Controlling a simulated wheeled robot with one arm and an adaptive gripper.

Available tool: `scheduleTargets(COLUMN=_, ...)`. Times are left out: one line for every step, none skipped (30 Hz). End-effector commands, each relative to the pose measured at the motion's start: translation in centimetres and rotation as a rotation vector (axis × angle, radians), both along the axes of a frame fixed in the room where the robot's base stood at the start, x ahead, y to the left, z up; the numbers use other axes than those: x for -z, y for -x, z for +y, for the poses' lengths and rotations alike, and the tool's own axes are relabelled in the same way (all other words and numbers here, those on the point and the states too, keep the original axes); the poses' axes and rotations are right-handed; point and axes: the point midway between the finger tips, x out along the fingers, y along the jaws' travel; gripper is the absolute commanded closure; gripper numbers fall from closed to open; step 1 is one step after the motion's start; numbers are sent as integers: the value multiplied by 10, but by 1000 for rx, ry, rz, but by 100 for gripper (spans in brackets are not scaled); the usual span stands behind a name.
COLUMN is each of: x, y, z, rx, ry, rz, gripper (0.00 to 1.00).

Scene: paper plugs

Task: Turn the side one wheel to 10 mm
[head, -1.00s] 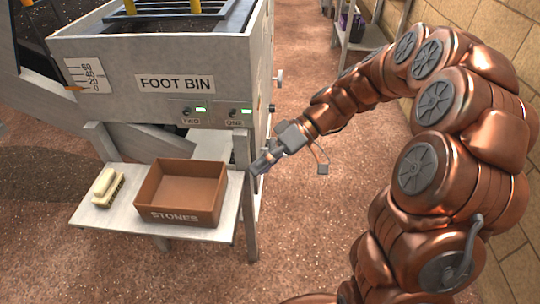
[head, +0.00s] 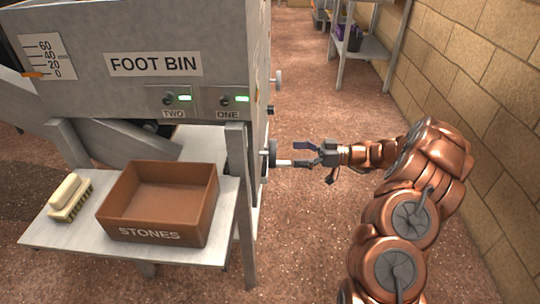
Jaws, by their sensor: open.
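A dark wheel (head: 271,152), seen nearly edge-on, sits low on the right side of the grey foot bin (head: 90,88). A short pale handle (head: 284,163) sticks out from it to the right. No label or millimetre scale for it is readable. My gripper (head: 304,155) is open and empty, with its fingers pointing left toward the wheel. The lower fingertip is very close to the pale handle's end; I cannot tell if they touch.
A brown box marked STONES (head: 160,203) and a brush (head: 69,198) stand on a pale shelf (head: 60,235) in front of the bin. Another knob (head: 277,79) juts from the bin's side higher up. A brick wall (head: 475,90) runs along the right.

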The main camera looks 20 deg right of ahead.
Motion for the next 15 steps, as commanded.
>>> scheduleTargets(x=2, y=-1, z=1, rx=2, ry=-1, rz=-3, gripper=0)
scheduleTargets(x=2, y=-2, z=3, rx=3, ry=-1, rz=-5, gripper=0)
scheduleTargets(x=2, y=-3, z=6, rx=3, ry=-1, rz=-5, gripper=0)
scheduleTargets(x=2, y=-4, z=9, rx=3, ry=0, rz=-4, gripper=0)
scheduleTargets(x=2, y=-5, z=13, rx=3, ry=0, rz=-3, gripper=0)
scheduleTargets(x=2, y=-6, z=18, rx=3, ry=-2, rz=-3, gripper=0)
scheduleTargets(x=2, y=-7, z=23, rx=3, ry=-2, rz=-2, gripper=0)
scheduleTargets(x=3, y=-9, z=27, rx=2, ry=-2, rz=0, gripper=0)
scheduleTargets(x=3, y=-11, z=33, rx=1, ry=-2, rz=-1, gripper=0)
scheduleTargets(x=3, y=-12, z=37, rx=1, ry=-2, rz=-1, gripper=0)
scheduleTargets(x=3, y=-13, z=41, rx=1, ry=-2, rz=-1, gripper=0)
scheduleTargets(x=2, y=-15, z=46, rx=2, ry=-2, rz=-1, gripper=0)
scheduleTargets(x=3, y=-16, z=50, rx=1, ry=-1, rz=-2, gripper=0)
scheduleTargets(x=2, y=-18, z=54, rx=1, ry=-1, rz=-2, gripper=0)
scheduleTargets(x=2, y=-19, z=58, rx=1, ry=-1, rz=-2, gripper=0)
